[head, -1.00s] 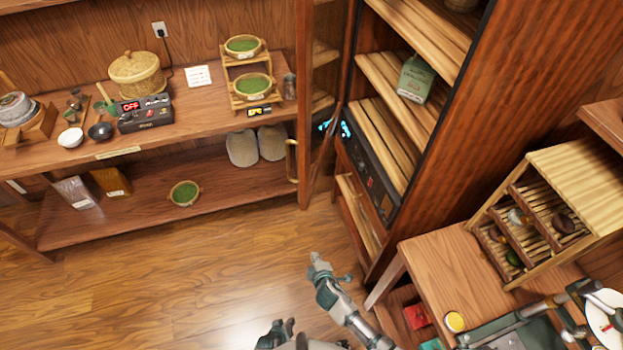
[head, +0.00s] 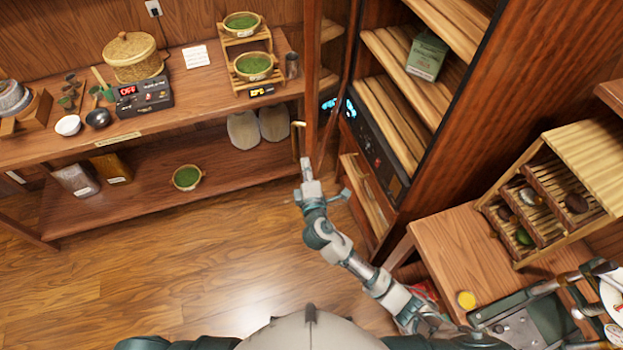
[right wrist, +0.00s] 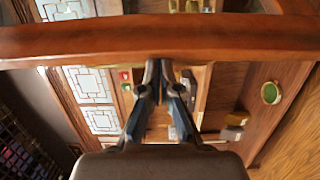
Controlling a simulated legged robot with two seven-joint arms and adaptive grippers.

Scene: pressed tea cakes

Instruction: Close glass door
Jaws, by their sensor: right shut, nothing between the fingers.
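The glass door (head: 314,90) is a tall wooden-framed panel standing open, swung out from the front of the dark wooden cabinet (head: 462,135). Its brass handle (head: 298,141) is on the left face, near the lower end. My right gripper (head: 307,168) is shut and empty at the door's lower end, just below the handle. In the right wrist view, a reddish wooden bar (right wrist: 80,40), apparently the door frame, crosses just beyond the closed fingertips (right wrist: 160,66). I cannot tell whether they touch it. My left gripper is not in view.
A long wooden shelf unit (head: 210,108) with tea tools and bowls stands left of the door. A low table (head: 445,240) with a slatted rack (head: 590,165) is at the right. The cabinet shelves hold a green tin (head: 427,56). Open floor (head: 200,265) lies in front.

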